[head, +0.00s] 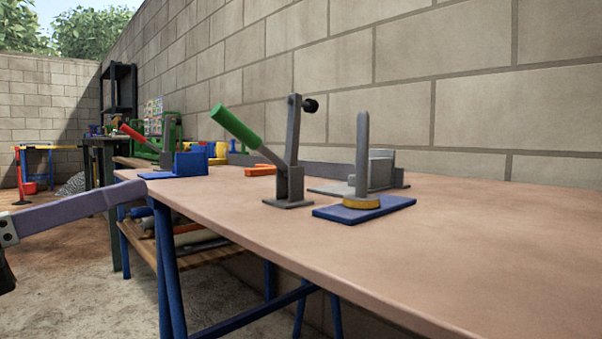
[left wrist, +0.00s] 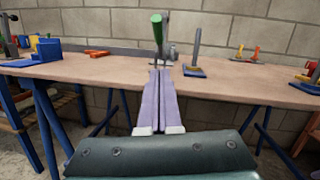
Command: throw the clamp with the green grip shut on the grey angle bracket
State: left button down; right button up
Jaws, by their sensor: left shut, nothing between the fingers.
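The clamp with the green grip (head: 236,128) stands on the table; its grip slants up to the left. Its grey arm with a black tip (head: 310,105) points up, raised off the table. A grey angle-shaped piece (head: 382,172), likely the bracket, sits behind and right of the clamp, partly hidden by a grey post. In the left wrist view the green grip (left wrist: 157,32) rises beyond my fingertips. My left gripper (head: 138,188), with long purple fingers, is shut and empty at the table's near-left edge, apart from the clamp. Its fingers also show together in the left wrist view (left wrist: 160,72). My right gripper is out of view.
A blue plate (head: 398,203) with a yellow disc and grey post stands right of the clamp. A red-handled clamp (head: 132,133), a blue bracket (head: 190,163) and an orange piece (head: 262,170) lie left. A block wall (head: 450,80) runs behind. The table's front right is clear.

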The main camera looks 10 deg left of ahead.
pick_arm(q)
jog(key=p, duration=0.2)
send_near(237, 136)
jog(key=w+d+f, duration=0.2)
jog(key=w, duration=0.1)
jog(key=shift+w+d+r+p, duration=0.2)
jog(key=shift+w+r+p, duration=0.15)
jog(key=shift+w+r, duration=0.3)
jog(key=shift+w+d+r+p, duration=0.2)
jog(key=shift+w+r+p, duration=0.2)
jog(key=shift+r, duration=0.5)
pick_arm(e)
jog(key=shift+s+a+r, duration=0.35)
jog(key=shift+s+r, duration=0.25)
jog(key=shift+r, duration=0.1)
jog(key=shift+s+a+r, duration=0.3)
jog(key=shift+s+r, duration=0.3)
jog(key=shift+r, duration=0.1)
